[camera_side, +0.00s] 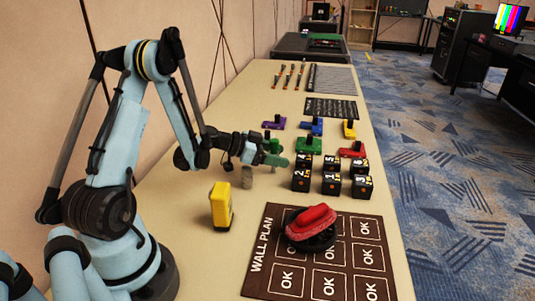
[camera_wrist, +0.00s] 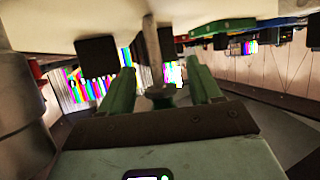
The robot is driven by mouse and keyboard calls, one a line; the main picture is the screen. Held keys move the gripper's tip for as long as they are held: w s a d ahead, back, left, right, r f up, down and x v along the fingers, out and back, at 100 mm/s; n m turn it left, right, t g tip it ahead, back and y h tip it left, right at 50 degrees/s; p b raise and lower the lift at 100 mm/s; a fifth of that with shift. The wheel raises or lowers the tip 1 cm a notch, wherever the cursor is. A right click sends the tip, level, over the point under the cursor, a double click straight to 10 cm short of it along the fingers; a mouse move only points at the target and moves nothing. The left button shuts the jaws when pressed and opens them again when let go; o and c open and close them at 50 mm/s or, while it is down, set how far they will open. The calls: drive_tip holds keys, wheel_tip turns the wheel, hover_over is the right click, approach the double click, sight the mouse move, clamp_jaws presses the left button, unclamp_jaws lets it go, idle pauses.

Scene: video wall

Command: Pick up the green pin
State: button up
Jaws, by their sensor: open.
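The green pin (camera_side: 309,147) is a flat green piece with a black knob on top. It lies on the beige table in the side view, in the middle of a group of coloured pieces. My gripper (camera_side: 276,155) has green fingers and is low over the table, to the left of the green pin and apart from it. In the wrist view my gripper (camera_wrist: 163,85) shows its two fingers spread, with nothing clasped between them.
Purple (camera_side: 274,123), blue (camera_side: 311,126), yellow (camera_side: 349,129) and red (camera_side: 351,150) pieces lie around. Black numbered cubes (camera_side: 331,184) stand in front. A small grey post (camera_side: 247,178) is below my gripper. A yellow block (camera_side: 221,206) and a red-topped black object (camera_side: 311,228) are nearer.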

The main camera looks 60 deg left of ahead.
drive_tip(key=shift+w+d+f, duration=0.2)
drive_tip(key=shift+w+f, duration=0.05)
drive_tip(key=shift+w, duration=0.3)
drive_tip(key=c, duration=1.2)
drive_tip(key=shift+o, duration=0.2)
drive_tip(key=shift+r, duration=0.1)
